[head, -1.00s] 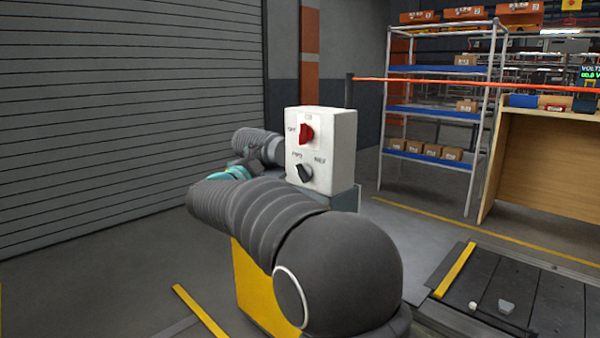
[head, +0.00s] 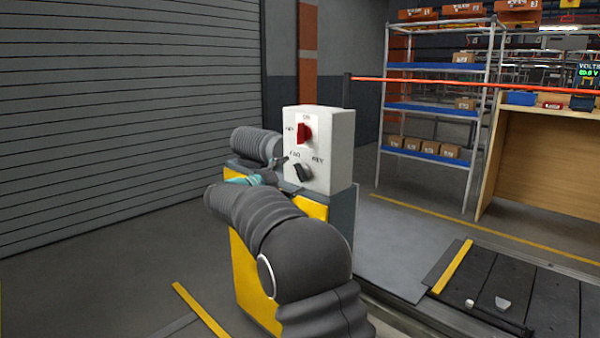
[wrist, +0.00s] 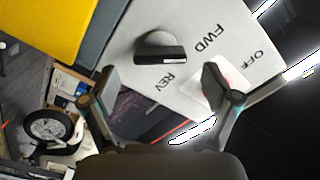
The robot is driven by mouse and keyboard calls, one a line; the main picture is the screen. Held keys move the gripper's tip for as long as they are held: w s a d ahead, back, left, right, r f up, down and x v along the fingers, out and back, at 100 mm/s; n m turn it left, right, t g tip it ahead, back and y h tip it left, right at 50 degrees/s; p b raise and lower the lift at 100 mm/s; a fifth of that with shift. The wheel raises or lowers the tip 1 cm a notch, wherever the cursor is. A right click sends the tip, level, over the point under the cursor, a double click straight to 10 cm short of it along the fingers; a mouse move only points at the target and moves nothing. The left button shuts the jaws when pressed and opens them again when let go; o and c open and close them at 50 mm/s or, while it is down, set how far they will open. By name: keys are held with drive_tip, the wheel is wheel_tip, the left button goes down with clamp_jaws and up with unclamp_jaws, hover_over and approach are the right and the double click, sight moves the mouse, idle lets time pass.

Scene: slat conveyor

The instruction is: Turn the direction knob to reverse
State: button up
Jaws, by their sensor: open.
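The direction knob (head: 302,172) is a black knob low on the white control box (head: 340,140), with FWD printed to its left and REV to its right. In the head view my gripper (head: 286,174) is just left of the knob, partly hidden by my arm.
A red switch (head: 304,134) sits above the knob on the same box. The box stands on a grey and yellow housing (head: 342,215). A roller shutter (head: 130,110) is at left, a shelf rack (head: 435,108) behind right. Dark conveyor slats (head: 545,290) lie at lower right.

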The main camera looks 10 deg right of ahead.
sight(298, 173)
drive_tip(key=shift+x, duration=1.95)
drive_tip(key=c, duration=1.2)
